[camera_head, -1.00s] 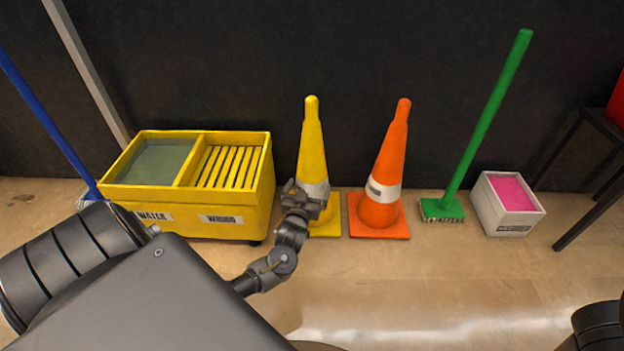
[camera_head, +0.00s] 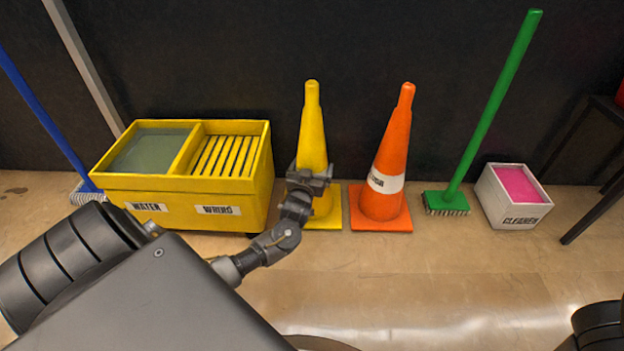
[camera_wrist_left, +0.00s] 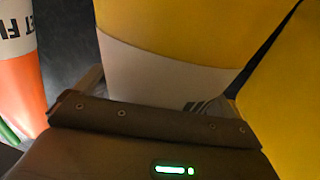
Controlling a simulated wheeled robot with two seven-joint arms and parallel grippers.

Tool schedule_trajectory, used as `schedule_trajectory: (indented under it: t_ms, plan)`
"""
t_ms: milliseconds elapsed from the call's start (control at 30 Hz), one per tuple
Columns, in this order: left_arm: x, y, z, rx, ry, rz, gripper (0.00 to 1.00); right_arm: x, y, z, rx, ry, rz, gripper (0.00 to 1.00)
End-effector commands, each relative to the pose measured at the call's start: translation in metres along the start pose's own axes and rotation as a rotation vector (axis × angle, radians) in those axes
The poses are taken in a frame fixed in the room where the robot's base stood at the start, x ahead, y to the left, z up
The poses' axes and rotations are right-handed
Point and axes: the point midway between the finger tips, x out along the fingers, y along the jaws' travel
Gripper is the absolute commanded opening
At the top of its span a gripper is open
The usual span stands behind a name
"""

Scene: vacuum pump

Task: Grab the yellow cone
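The yellow cone (camera_head: 312,130) stands upright on its square yellow base on the floor. It is between the yellow bucket and an orange cone. My left gripper (camera_head: 311,176) is at the cone's middle, at the height of its white band, and hides that band in the head view. In the left wrist view the yellow cone (camera_wrist_left: 170,70) fills the space just ahead of the gripper, with its white band low between the fingers. The fingers are spread around the cone; firm contact on both sides is not visible. My right gripper is out of view.
The yellow bucket (camera_head: 190,208) stands close to the left of the yellow cone, and the orange cone (camera_head: 387,160) close to its right. Farther right are a green broom (camera_head: 490,105) and a white cleaner box (camera_head: 515,205). The floor in front is clear.

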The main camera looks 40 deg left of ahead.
Motion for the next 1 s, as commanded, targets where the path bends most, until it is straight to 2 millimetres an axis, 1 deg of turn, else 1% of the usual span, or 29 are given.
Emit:
schedule_trajectory:
  t_ms: [33, 67, 400, 433, 667, 767, 867, 1000]
  plan:
    - [0.0, 0.0, 0.0, 0.0, 0.0, 0.0, 0.72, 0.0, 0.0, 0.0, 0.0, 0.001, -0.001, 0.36]
    - [0.0, 0.0, 0.0, -0.001, 0.0, 0.0, 0.69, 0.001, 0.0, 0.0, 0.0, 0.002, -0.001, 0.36]
    - [0.0, 0.0, 0.001, -0.001, 0.0, 0.0, 0.24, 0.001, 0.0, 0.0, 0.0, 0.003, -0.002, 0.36]
    - [0.0, 0.0, -0.002, -0.003, 0.006, -0.001, 0.23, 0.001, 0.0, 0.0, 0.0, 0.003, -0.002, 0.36]
    - [0.0, 0.0, -0.003, -0.003, 0.005, 0.0, 0.23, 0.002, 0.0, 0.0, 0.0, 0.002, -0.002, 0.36]
    - [0.0, 0.0, -0.008, -0.004, 0.005, 0.0, 0.23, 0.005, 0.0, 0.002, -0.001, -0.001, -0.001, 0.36]
    - [-0.001, 0.0, -0.017, -0.004, 0.006, 0.0, 0.23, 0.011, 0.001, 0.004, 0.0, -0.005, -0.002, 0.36]
    - [-0.002, 0.0, -0.038, -0.005, 0.007, 0.0, 0.23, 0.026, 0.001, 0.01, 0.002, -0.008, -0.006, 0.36]
